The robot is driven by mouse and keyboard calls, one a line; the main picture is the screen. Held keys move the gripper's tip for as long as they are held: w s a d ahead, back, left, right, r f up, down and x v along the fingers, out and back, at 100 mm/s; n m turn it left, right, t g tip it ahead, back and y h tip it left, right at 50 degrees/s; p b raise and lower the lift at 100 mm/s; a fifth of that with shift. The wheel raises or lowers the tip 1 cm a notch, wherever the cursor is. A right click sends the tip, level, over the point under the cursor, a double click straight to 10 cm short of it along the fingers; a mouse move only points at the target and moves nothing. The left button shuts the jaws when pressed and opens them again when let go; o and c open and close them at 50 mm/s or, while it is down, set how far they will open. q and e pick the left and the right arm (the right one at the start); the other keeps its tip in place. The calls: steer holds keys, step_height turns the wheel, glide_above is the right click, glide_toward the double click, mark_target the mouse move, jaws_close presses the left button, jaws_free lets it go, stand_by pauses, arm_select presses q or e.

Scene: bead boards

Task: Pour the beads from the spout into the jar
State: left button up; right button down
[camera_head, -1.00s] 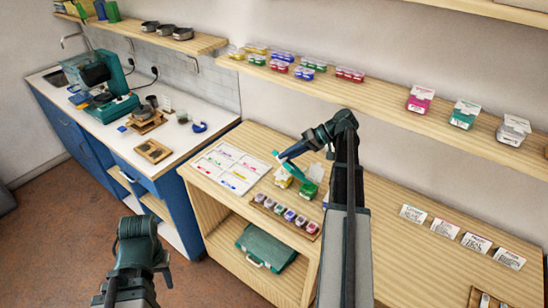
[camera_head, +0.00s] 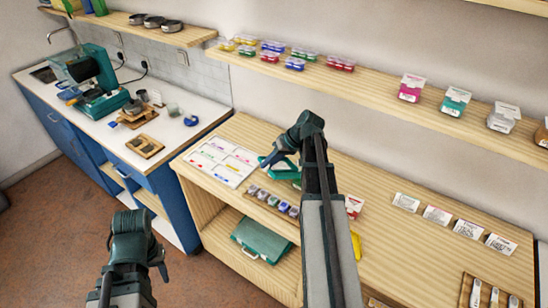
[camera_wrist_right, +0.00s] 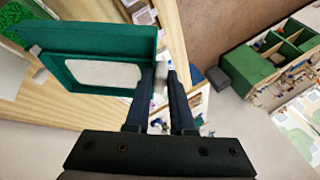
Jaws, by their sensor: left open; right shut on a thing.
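My right gripper (camera_head: 268,160) is shut on a green tray (camera_head: 285,170) over the wooden bench. In the right wrist view the tray (camera_wrist_right: 90,55) is a green-walled frame around a pale middle, left of my right gripper (camera_wrist_right: 165,75). I cannot make out beads or a spout on it. Several small jars with coloured tops stand in a wooden rack (camera_head: 262,206) at the bench's front edge, below the tray in the head view. I cannot tell which is the task's jar. My left gripper (camera_head: 136,262) is open, low at the front left, away from the bench.
A white sorting board (camera_head: 212,170) with coloured marks lies left of the tray. Label cards (camera_head: 437,215) stand on the right of the bench (camera_head: 385,240). A shelf (camera_head: 370,85) with bead boxes runs above. A green case (camera_head: 262,240) sits below the bench top.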

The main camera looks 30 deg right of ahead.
steer(key=a+f+h+b, duration=0.1)
steer(key=a+f+h, duration=0.1)
steer(key=a+f, duration=0.1)
steer(key=shift+a+f+n+h+b, duration=0.3)
steer(key=shift+f+h+b, duration=0.1)
steer(key=shift+s+a+r+h+p, duration=0.1)
steer(key=shift+a+r+h+p, duration=0.3)
steer(key=shift+r+p, duration=0.25)
steer(key=shift+s+a+r+h+p, duration=0.1)
steer(key=shift+a+r+h+p, duration=0.25)
steer(key=shift+r+p, duration=0.3)
steer(key=shift+d, duration=0.1)
steer(key=shift+f, duration=0.1)
